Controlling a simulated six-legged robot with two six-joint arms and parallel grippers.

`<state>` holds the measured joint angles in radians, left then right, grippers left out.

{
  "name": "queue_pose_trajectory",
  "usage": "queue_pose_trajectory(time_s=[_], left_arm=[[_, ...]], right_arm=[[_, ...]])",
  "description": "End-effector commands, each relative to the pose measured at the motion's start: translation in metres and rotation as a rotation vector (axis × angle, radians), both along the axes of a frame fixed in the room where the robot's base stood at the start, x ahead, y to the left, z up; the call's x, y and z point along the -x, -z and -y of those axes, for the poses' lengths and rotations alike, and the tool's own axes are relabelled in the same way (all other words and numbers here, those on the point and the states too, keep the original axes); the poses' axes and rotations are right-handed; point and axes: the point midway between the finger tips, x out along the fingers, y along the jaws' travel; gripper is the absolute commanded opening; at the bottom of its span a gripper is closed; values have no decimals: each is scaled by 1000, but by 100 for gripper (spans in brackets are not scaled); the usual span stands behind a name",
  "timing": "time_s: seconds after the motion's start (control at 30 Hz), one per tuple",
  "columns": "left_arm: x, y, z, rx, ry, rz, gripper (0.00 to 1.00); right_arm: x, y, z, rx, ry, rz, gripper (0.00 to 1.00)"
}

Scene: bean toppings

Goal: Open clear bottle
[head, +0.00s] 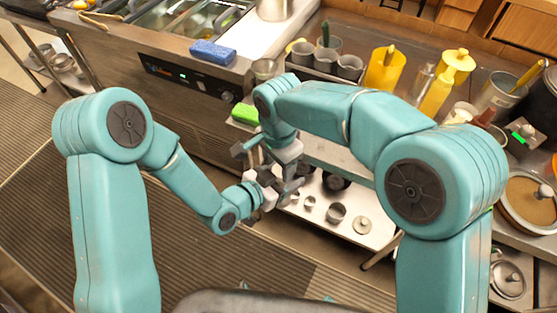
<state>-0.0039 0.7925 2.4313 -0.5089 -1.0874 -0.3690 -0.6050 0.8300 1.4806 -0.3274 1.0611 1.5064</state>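A pale, see-through bottle (421,82) stands upright on the counter, just left of a yellow squeeze bottle (437,93). I cannot tell whether it has a cap. My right gripper (273,170) hangs below its bent wrist near the middle of the view, in front of the counter and well left of and nearer than the bottle. My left gripper (264,192) points up and right, close against the right one, and the two overlap. Their fingertips are small and crowded, so I cannot make out their opening or anything held between them.
A yellow container (384,70) and grey cups (325,62) stand on the counter. A blue sponge (212,52) lies further left, and a green sponge (245,114) is near my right wrist. A lower shelf (350,232) holds small metal pots. Striped mats cover the floor.

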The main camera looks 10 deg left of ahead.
Motion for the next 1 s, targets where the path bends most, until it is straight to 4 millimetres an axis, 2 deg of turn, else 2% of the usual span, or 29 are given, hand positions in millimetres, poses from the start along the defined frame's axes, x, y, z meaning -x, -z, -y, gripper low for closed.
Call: queue_pose_trajectory(time_s=[0.03, 0.1, 0.13, 0.33, 0.57, 0.83, 0.87, 0.9, 1.0], left_arm=[[0, 0, 1, 0, 4, 1, 0], [1, 0, 1, 0, 6, 1, 0], [1, 0, 1, 0, 7, 1, 0], [3, 0, 3, -1, 13, 1, 0], [4, 0, 4, -2, 18, 0, 0], [4, 1, 4, -3, 19, -1, 0], [4, 1, 4, -3, 19, -1, 0], [4, 1, 4, -4, 19, -2, 0], [4, 1, 4, -3, 16, -1, 0]], right_arm=[[-1, 0, -1, -3, 0, 3, 36], [-1, 0, -1, -5, 0, 4, 13], [-1, -1, -1, -5, 0, 5, 8], [-2, -1, -3, -9, -31, 9, 8], [-1, -2, -3, -10, -285, 11, 8], [-1, -3, -4, -12, -300, 12, 8], [-1, -3, -4, -12, -300, 12, 54], [-1, -3, -4, -12, -300, 12, 67], [0, -2, -4, -10, -299, 11, 70]])
